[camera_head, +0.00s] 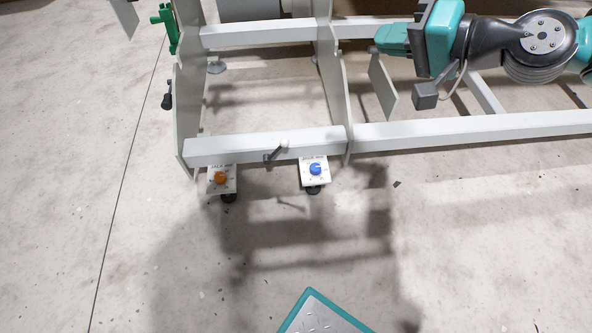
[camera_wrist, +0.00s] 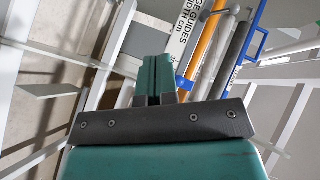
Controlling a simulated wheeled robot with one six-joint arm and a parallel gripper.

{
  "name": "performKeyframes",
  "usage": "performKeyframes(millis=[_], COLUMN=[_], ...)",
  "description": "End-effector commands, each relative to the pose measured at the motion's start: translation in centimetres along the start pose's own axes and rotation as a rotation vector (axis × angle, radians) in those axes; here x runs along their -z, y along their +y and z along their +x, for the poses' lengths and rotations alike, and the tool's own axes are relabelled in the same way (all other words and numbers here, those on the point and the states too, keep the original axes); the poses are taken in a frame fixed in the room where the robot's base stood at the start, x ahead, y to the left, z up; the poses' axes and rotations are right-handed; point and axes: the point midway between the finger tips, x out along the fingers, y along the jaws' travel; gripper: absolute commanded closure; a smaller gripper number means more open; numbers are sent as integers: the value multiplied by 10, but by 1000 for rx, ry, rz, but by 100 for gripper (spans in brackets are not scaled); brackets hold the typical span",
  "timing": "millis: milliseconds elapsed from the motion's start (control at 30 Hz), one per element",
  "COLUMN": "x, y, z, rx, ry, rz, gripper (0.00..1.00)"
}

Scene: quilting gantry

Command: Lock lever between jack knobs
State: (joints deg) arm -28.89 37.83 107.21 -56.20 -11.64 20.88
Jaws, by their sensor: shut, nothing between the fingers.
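A lock lever (camera_head: 274,153), dark grey with a pale round end, sits on the front of the white lower rail. It is tilted, with the pale end up and to the right. It stands between an orange jack knob (camera_head: 220,177) at left and a blue jack knob (camera_head: 315,169) at right, each on a white plate. My gripper (camera_head: 378,49) is at the upper right, well above and to the right of the lever, touching nothing there. In the wrist view its teal fingers (camera_wrist: 153,80) are together and empty. The lever and knobs do not show in the wrist view.
The white rail (camera_head: 470,128) runs right from the frame's end plates. A green clamp-like part (camera_head: 166,27) and a dark knob (camera_head: 168,97) are at left. The floor before the knobs is clear. The wrist view shows an orange rod (camera_wrist: 205,42) and a labelled strip (camera_wrist: 182,32).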

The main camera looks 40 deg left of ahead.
Motion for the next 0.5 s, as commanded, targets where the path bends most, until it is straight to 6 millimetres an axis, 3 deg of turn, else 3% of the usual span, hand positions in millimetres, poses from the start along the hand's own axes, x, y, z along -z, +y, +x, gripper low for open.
performKeyframes(millis=[33,267,500], x=[-16,-51,-106], y=[46,156,283], z=[32,126,207], rx=[40,238,417], ry=[13,104,194], rz=[38,235,479], gripper=[100,100,100])
